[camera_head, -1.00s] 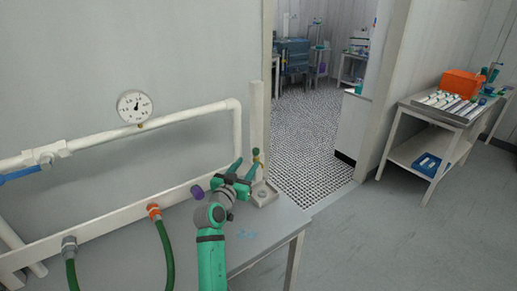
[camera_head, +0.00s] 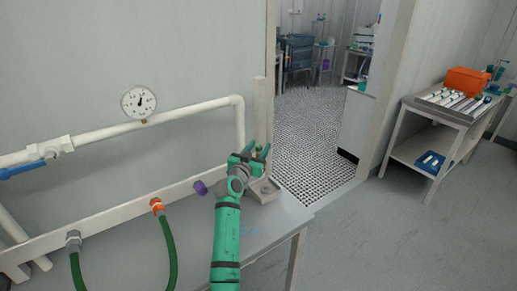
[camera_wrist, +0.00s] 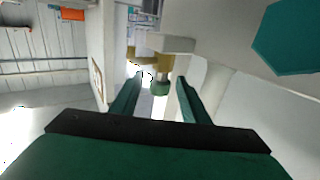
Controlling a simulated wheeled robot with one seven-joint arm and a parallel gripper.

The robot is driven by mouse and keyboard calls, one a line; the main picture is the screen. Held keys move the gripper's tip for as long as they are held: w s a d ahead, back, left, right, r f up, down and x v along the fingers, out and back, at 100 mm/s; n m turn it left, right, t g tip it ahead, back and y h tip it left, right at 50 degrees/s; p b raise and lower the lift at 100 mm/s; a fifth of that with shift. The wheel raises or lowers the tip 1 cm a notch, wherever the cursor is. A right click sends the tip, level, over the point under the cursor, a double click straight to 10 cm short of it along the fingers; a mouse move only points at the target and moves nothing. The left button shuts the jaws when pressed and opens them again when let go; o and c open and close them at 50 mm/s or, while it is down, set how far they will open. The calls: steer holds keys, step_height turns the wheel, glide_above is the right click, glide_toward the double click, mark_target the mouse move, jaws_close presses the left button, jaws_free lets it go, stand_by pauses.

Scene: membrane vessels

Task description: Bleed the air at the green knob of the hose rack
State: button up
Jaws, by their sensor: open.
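The hose rack is a white pipe frame with a lower rail (camera_head: 112,216) along the wall. The green knob (camera_wrist: 160,88) shows in the wrist view under a brass-coloured fitting (camera_wrist: 150,66). My gripper (camera_wrist: 158,80) is open, with one finger on each side of the knob in the picture; I cannot tell whether the fingers reach fully around it or touch it. In the head view my gripper (camera_head: 256,152) is at the right end of the rack, and its fingers mostly hide the knob there.
A round gauge (camera_head: 139,101) and a blue-handled valve (camera_head: 22,170) sit on the upper pipe. A purple knob (camera_head: 200,187), an orange fitting (camera_head: 157,205) and green hoses are left of my arm. A post (camera_head: 260,125) stands close behind my gripper. A cart (camera_head: 440,115) stands right; floor there is clear.

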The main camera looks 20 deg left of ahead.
jaws_close()
steer(key=c, duration=1.1)
jaws_free()
steer(key=shift+d+n+y, duration=0.2)
steer(key=shift+n+y, duration=0.2)
steer(key=shift+y, duration=0.2)
jaws_close()
steer(key=shift+o, duration=0.2)
jaws_free()
steer(key=shift+f+n+y, duration=0.1)
steer(key=shift+n+y, duration=0.3)
steer(key=shift+y, duration=0.2)
steer(key=shift+n+g+y, duration=0.7)
steer(key=shift+n+y, duration=1.2)
steer(key=shift+y, duration=1)
steer(key=shift+n+g+y, duration=1)
steer(key=shift+n+y, duration=0.3)
steer(key=shift+y, duration=0.5)
steer(key=shift+a+n+g+y, duration=0.1)
steer(key=shift+n+g+y, duration=1.3)
steer(key=shift+g+y, duration=0.15)
steer(key=shift+n+g+y, duration=0.6)
steer(key=shift+g+y, duration=0.05)
steer(key=shift+g, duration=0.1)
